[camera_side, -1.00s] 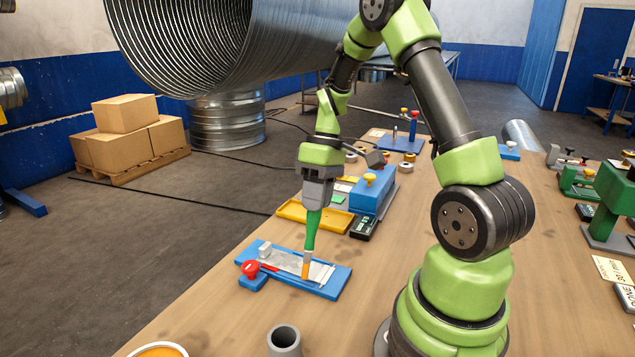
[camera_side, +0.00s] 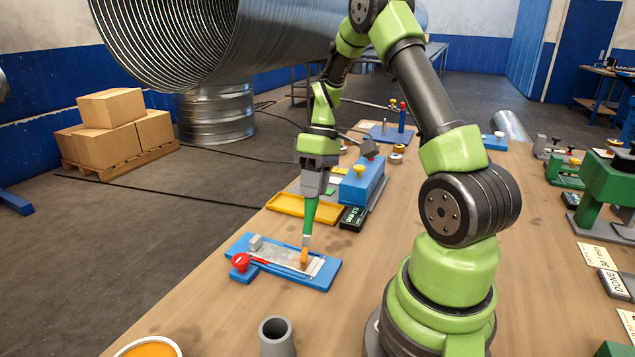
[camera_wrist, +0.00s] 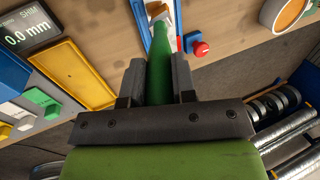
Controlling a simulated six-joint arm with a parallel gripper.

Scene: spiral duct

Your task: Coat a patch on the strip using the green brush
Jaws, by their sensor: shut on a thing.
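My gripper (camera_side: 313,190) is shut on the green brush (camera_side: 309,214) and holds it nearly upright with the bristles down. The brush's orange-coated tip (camera_side: 304,256) is at the grey metal strip (camera_side: 275,253), toward its right part; I cannot tell whether it presses on it. The strip lies in a blue fixture (camera_side: 325,275) with a red knob (camera_side: 240,261) at its left front. In the wrist view the green handle (camera_wrist: 159,75) sits between my two fingers and hides most of the strip. No coated patch can be made out.
A container of orange liquid (camera_side: 150,348) and a grey cup (camera_side: 276,335) stand at the front edge. Behind the fixture are a yellow tray (camera_side: 285,205), a dark display box (camera_side: 353,219) and a blue block device (camera_side: 362,185). Bare table lies right of the fixture.

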